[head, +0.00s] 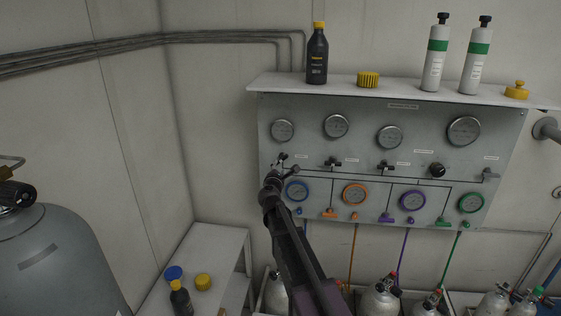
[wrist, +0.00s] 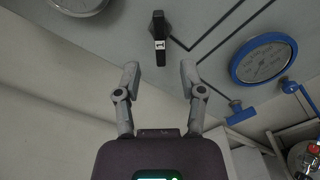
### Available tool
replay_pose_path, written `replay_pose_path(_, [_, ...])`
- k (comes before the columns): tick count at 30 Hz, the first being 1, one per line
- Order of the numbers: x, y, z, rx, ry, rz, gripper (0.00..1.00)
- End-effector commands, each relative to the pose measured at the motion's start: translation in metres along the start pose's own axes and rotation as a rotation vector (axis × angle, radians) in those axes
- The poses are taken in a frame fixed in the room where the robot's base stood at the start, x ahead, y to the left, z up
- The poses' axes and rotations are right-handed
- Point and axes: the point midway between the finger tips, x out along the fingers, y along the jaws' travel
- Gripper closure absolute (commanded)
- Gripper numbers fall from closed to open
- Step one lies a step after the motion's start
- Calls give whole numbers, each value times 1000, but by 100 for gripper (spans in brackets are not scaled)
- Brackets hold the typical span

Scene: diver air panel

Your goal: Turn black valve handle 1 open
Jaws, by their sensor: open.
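Black valve handle 1 (wrist: 159,28) shows in the wrist view at the top middle, with a white "1" label on it. It is mounted on the grey panel (wrist: 222,28). My gripper (wrist: 160,72) is open and empty, with its two fingers spread apart. The handle lies beyond the fingertips, roughly in line with the gap between them, and does not appear to touch them. In the head view my gripper (head: 274,172) is at the left end of the panel (head: 365,104), close to the handle (head: 283,156), which it partly hides.
A blue-rimmed gauge (wrist: 265,58) and a blue handle (wrist: 240,114) are right of my gripper. Other black handles (head: 333,163) (head: 386,168) sit further right. A shelf (head: 400,91) with bottles is above; a side table (head: 215,240) stands below left.

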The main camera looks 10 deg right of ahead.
Motion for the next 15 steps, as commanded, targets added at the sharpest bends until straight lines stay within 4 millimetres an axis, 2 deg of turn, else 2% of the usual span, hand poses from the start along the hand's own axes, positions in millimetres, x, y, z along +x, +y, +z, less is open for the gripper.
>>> replay_pose_path(1, [12, 1, -1, 0, -1, -1, 48])
replay_pose_path(6, [37, 0, -1, 0, -1, -1, 48])
replay_pose_path(15, [65, 1, -1, 0, 0, 0, 48])
